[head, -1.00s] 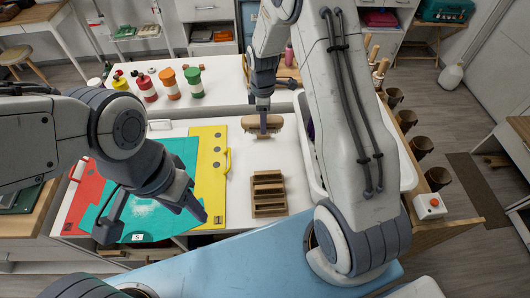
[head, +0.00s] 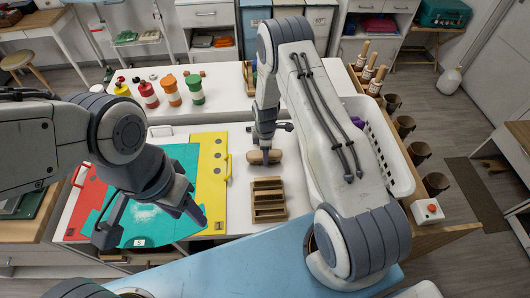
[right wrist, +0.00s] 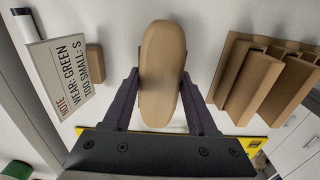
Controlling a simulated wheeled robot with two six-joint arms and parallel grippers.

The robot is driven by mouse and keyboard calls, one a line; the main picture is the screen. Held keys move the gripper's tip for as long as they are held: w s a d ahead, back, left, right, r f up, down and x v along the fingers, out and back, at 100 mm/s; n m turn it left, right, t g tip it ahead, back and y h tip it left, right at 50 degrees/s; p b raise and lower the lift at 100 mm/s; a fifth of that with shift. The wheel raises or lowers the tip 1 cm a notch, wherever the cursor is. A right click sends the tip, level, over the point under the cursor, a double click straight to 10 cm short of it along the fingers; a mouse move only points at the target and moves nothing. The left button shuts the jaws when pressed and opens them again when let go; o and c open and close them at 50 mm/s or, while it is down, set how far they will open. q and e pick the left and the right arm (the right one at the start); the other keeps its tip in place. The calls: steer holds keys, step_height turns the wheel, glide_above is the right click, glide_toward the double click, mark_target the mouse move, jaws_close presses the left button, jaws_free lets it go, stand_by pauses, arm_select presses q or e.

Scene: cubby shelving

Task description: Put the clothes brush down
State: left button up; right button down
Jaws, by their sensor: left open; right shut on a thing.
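The clothes brush (head: 275,157), a light wooden oval, is held in my right gripper (head: 265,152) just behind the slotted wooden rack. In the right wrist view, the brush (right wrist: 160,70) lies lengthwise between the two dark fingers of my right gripper (right wrist: 160,100). Its bristles are hidden. The white tabletop (right wrist: 210,25) shows beneath it; I cannot tell whether the brush touches it. My left gripper (head: 152,222) is open and empty above the teal garment (head: 155,205).
The slotted wooden rack (head: 268,181) stands just in front of the brush. A yellow folder (head: 212,180) lies to the left, and a white basket (head: 398,170) stands to the right. A note card (right wrist: 62,70) stands near the brush. Colored bottles (head: 170,88) stand at the back.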

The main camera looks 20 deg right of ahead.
steer(key=shift+f, duration=0.2)
steer(key=shift+c, duration=0.9)
jaws_free()
steer(key=shift+r, duration=0.15)
